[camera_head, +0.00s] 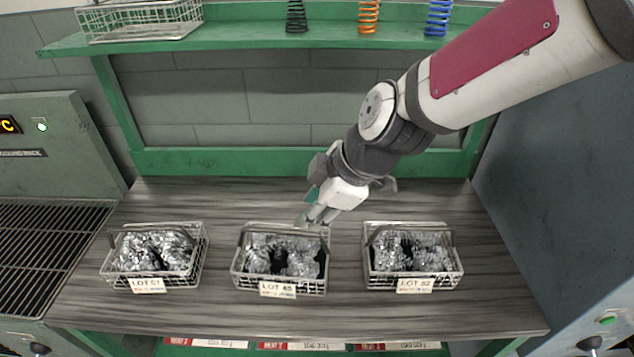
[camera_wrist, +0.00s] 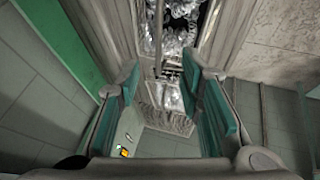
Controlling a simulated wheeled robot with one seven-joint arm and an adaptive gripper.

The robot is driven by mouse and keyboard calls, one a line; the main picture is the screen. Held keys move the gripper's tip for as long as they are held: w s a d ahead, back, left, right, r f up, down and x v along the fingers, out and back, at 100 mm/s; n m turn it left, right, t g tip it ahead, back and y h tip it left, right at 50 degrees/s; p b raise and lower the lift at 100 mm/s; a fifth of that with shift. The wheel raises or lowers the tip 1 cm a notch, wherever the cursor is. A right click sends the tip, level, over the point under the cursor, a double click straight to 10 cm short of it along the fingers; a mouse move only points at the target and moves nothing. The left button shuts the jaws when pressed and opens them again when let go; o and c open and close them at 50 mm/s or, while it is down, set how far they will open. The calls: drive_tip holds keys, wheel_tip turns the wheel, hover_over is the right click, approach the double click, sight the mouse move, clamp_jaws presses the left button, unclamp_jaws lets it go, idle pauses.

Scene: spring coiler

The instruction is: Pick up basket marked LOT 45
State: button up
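The basket marked LOT 45 (camera_head: 278,289) is the middle of three wire baskets on the wood-grain table in the head view. It holds shiny silver coils, and its handle runs along the rear side. My gripper (camera_head: 313,217) is just above its rear right edge, angled down and left. In the wrist view my gripper (camera_wrist: 160,78) is open, with teal pads apart. Silver coils (camera_wrist: 181,22) and a thin bar (camera_wrist: 158,40) show beyond the pads. No label is readable there, and I cannot tell whether a finger touches the handle.
The basket marked LOT 51 (camera_head: 147,286) stands left and the basket marked LOT 52 (camera_head: 415,286) right, with bare table between. A green shelf (camera_head: 230,41) behind carries an empty wire basket (camera_head: 140,22) and three coloured springs. A machine (camera_head: 48,140) stands left.

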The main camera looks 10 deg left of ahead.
sight(282, 230)
drive_tip(key=b+x, duration=0.1)
drive_tip(key=x, duration=0.3)
drive_tip(key=b+x, duration=0.1)
drive_tip(key=x, duration=0.3)
drive_tip(key=shift+s+a+f, duration=0.1)
drive_tip(key=shift+a+f, duration=0.05)
drive_tip(key=shift+a, duration=0.45)
drive_tip(key=x, duration=0.4)
drive_tip(key=shift+a, duration=0.15)
drive_tip(key=shift+a+f, duration=0.3)
drive_tip(key=shift+f, duration=0.2)
drive_tip(key=shift+f, duration=0.2)
clamp_jaws()
